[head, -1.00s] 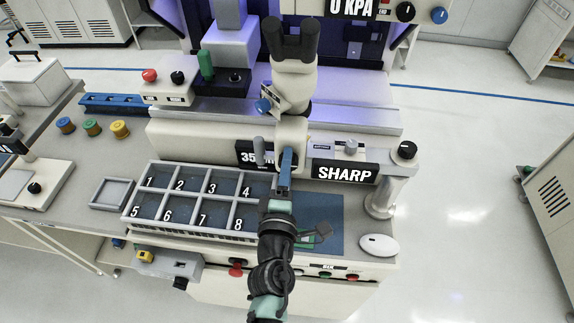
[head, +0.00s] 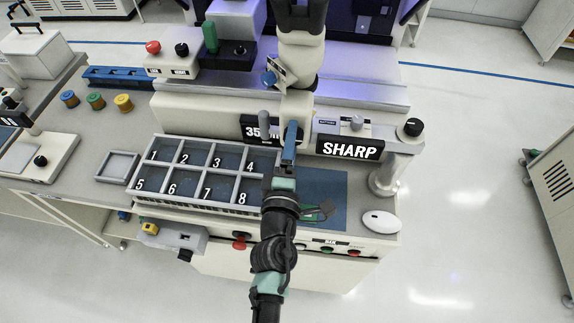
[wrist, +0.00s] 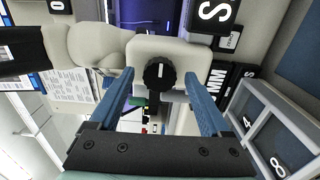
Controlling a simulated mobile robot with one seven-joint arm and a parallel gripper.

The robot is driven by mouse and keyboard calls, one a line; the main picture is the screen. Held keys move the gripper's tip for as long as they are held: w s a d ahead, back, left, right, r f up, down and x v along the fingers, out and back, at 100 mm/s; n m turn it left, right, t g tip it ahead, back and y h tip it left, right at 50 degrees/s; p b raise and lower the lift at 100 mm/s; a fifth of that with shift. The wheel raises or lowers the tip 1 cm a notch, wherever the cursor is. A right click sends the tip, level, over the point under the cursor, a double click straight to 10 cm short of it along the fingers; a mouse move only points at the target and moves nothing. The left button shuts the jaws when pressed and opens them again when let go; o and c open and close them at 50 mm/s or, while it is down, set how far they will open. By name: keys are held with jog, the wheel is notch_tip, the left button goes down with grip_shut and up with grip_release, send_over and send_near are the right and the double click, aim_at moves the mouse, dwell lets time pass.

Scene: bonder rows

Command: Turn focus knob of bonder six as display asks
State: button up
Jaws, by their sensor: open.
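The focus knob (wrist: 159,73) is a round black knob with a white line, on the cream microscope body (wrist: 140,48) of the bonder. In the wrist view its line runs up and down the picture. My gripper (wrist: 161,82) is open, with one blue finger on each side of the knob and gaps between. I cannot tell how far the fingertips reach along it. In the head view my gripper (head: 290,135) points at the microscope front and mostly hides the knob. The display (head: 350,149) reads SHARP. A second display (head: 255,131) starts with 35 and is partly covered.
A numbered grey tray (head: 150,203) lies left of my gripper on the bench. A grey lever (head: 265,127) stands close left of the fingers. A post with a black knob (head: 413,127) and a white mouse (head: 381,222) are at the right. Open floor lies right.

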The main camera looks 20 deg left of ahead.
jog(key=b+v, duration=0.2)
jog(key=v, duration=1)
jog(key=shift+s, duration=0.15)
